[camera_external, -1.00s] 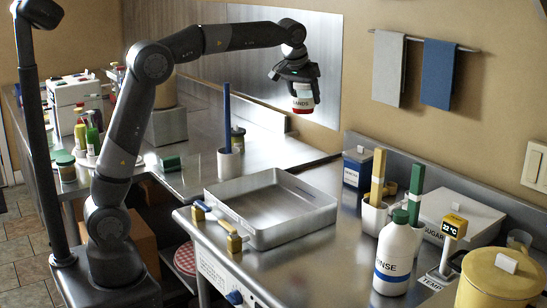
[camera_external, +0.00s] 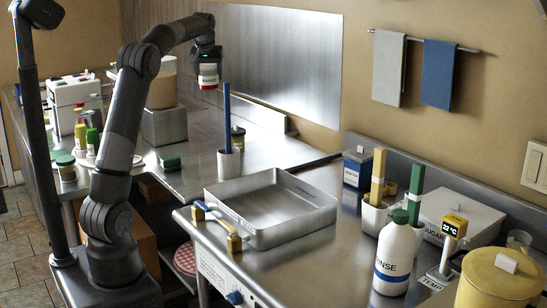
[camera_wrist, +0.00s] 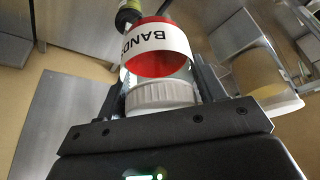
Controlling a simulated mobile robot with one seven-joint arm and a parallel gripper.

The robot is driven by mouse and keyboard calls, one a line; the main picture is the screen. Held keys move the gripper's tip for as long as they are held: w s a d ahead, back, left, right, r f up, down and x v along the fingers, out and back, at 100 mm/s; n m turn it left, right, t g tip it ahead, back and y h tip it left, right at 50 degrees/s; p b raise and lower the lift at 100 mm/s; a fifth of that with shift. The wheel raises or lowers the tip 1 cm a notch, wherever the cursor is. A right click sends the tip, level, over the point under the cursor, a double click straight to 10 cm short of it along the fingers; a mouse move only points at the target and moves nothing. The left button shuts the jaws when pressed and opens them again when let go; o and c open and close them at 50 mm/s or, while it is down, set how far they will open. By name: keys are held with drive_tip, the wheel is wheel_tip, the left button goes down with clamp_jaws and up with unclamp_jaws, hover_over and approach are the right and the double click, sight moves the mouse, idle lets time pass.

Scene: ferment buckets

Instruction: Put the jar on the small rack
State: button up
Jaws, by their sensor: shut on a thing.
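The jar (camera_external: 208,77) has a white label reading BANDS, red contents and a white lid. My gripper (camera_external: 207,64) is shut on it and holds it in the air over the back counter, right of the tan bucket in the picture. In the wrist view the jar (camera_wrist: 160,60) sits between the two fingers of my gripper (camera_wrist: 160,88), its lid toward the palm. I cannot make out for certain which thing is the small rack; a steel stand (camera_external: 165,127) carries the tan bucket (camera_external: 162,90).
A white cup (camera_external: 229,163) with a blue stick and a dark jar (camera_external: 238,138) stand on the back counter. An empty steel tray (camera_external: 262,237) is on the front counter. Bottles (camera_external: 92,140) stand at left.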

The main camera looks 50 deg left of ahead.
drive_tip(key=f, duration=0.9)
drive_tip(key=s+a+f, duration=0.1)
drive_tip(key=f, duration=0.8)
drive_tip(key=a+f, duration=0.1)
drive_tip(key=f, duration=0.9)
drive_tip(key=shift+s+a, duration=0.25)
drive_tip(key=shift+s, duration=0.05)
drive_tip(key=shift+f, duration=0.15)
drive_tip(key=o, duration=1.1)
drive_tip(key=shift+o, duration=0.2)
drive_tip(key=v, duration=1.2)
drive_tip(key=shift+d, duration=0.1)
